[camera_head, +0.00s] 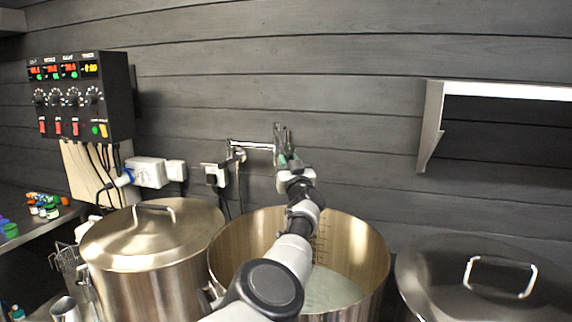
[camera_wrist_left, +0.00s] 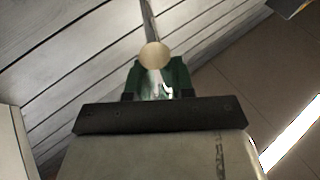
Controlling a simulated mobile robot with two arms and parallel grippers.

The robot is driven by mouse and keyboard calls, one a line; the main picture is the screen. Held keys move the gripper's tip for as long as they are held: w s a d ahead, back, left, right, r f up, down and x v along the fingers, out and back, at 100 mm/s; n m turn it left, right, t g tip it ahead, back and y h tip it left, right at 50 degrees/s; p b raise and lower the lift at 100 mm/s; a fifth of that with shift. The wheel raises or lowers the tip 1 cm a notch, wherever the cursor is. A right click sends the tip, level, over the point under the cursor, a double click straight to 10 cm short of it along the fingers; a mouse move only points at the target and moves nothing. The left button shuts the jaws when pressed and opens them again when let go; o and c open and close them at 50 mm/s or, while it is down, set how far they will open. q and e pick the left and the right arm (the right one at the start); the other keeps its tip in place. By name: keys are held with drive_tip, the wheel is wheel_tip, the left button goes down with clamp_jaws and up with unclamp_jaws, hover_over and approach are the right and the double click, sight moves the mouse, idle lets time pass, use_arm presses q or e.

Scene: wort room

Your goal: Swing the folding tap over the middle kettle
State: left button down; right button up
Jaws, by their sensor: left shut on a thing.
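The folding tap (camera_head: 250,146) is a thin metal arm that comes off the dark plank wall behind the middle kettle. The middle kettle (camera_head: 372,247) is open, with a steel wall and pale liquid low inside. My left gripper (camera_head: 282,150) reaches over this kettle to the tap's outer end and is shut on it. In the left wrist view, a round beige end of the tap (camera_wrist_left: 154,55) shows between the green fingers of my left gripper (camera_wrist_left: 155,82). The fingers and my arm hide part of the tap. My right gripper is not in view.
A lidded kettle (camera_head: 150,240) stands at left and another lidded kettle (camera_head: 440,270) at right. A control box (camera_head: 85,95) and a white socket (camera_head: 150,172) are on the wall at left. A shelf bracket (camera_head: 432,125) juts out at upper right.

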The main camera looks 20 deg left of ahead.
use_arm(q)
drive_tip(key=shift+a+r+y, duration=0.15)
drive_tip(key=shift+r+y, duration=0.15)
drive_tip(key=shift+r, duration=0.1)
drive_tip(key=c, duration=1.2)
unclamp_jaws()
drive_tip(key=shift+c, duration=0.2)
drive_tip(key=shift+o, duration=1.1)
drive_tip(key=shift+f, duration=0.15)
drive_tip(key=shift+o, duration=0.2)
drive_tip(key=shift+w+f, duration=0.15)
drive_tip(key=shift+f, duration=0.05)
drive_tip(key=shift+f, duration=0.1)
